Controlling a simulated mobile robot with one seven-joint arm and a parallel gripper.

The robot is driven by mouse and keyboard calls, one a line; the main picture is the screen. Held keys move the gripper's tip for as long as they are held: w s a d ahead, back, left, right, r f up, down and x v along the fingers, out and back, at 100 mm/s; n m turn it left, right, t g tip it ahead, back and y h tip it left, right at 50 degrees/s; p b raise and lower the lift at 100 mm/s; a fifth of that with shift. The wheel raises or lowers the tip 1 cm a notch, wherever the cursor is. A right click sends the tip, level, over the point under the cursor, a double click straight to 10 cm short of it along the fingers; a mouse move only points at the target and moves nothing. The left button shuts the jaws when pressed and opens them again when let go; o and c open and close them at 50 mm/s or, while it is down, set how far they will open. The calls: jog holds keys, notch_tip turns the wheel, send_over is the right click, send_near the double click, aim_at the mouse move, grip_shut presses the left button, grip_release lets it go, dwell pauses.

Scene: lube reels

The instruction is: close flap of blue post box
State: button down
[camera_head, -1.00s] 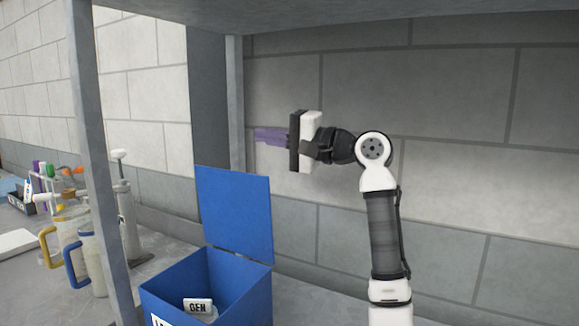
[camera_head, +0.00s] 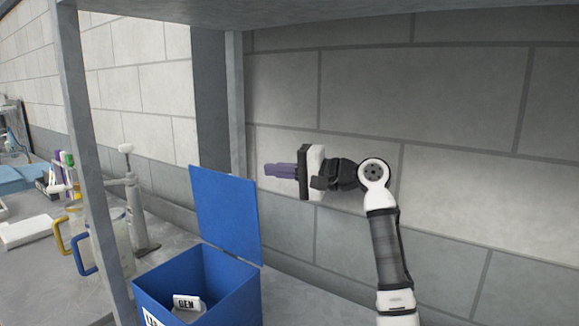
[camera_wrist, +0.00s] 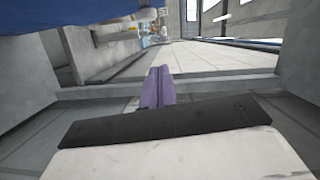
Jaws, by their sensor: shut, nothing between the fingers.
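The blue post box (camera_head: 237,302) stands open at the bottom of the head view. Its blue flap (camera_head: 224,213) stands up from the back edge, leaning slightly back. A white block with dark letters (camera_head: 187,302) lies inside the box. My gripper (camera_head: 267,170), with purple fingers, is shut and empty. It is to the right of the flap's upper edge in the picture, pointing left, with a visible gap between them. In the wrist view the shut purple fingers (camera_wrist: 157,88) show in the middle, and a blue surface (camera_wrist: 60,14), likely the flap, fills the upper left.
A grey shelf post (camera_head: 88,150) stands left of the box, and a grey shelf board (camera_head: 330,12) hangs above. Jugs with yellow and blue handles (camera_head: 82,245) stand on the bench at left. A grey block wall is behind my arm.

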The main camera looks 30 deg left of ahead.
jog(key=s+a+p, duration=0.2)
jog(key=s+a, duration=0.2)
jog(key=a, duration=0.1)
jog(key=shift+s+f, duration=0.35)
jog(key=shift+s, duration=0.1)
